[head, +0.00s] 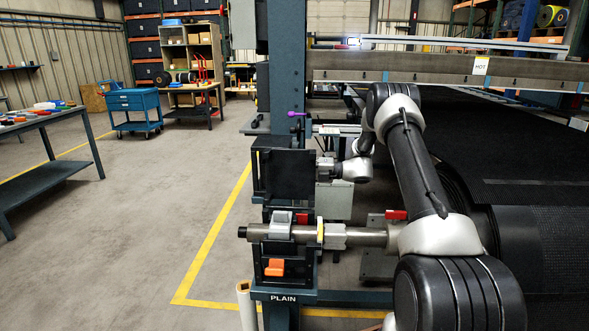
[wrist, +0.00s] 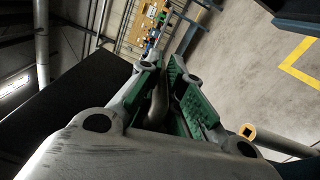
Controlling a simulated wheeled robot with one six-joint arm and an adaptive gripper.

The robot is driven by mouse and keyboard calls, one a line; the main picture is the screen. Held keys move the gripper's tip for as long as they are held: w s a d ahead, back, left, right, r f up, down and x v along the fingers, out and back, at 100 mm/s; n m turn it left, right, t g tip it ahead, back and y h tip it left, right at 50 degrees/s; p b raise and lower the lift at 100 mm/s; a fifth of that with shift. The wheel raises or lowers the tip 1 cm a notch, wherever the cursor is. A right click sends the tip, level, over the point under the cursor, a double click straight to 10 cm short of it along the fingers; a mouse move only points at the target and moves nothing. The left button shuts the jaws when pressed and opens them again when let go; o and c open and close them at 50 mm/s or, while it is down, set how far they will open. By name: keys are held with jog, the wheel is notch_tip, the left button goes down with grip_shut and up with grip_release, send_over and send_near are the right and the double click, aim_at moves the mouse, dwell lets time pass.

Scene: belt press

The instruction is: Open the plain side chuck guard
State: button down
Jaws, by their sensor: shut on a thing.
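The plain side chuck guard (head: 283,174) appears as a dark flat panel standing upright above the shaft, at the post marked PLAIN (head: 283,298). The chuck and shaft (head: 290,233) below it are uncovered in the head view. My gripper (head: 326,167) is at the guard's right edge. In the wrist view my gripper (wrist: 164,78) has its green-padded fingers shut on a curved grey bar, which looks like the guard's handle (wrist: 159,101). A dark panel (wrist: 75,100), probably the guard, lies left of the fingers. The handle is hidden in the head view.
An orange block (head: 274,267) sits below the shaft, and red parts (head: 396,215) are beside it. A large black roll (head: 465,205) and belt are at the right. A table (head: 45,120) and blue cart (head: 133,105) stand left. The floor between is clear.

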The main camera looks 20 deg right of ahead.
jog(key=shift+w+d+f, duration=0.1)
jog(key=shift+f, duration=0.1)
jog(key=c, duration=1.5)
grip_release()
jog(key=shift+f, duration=0.15)
jog(key=v, duration=1.2)
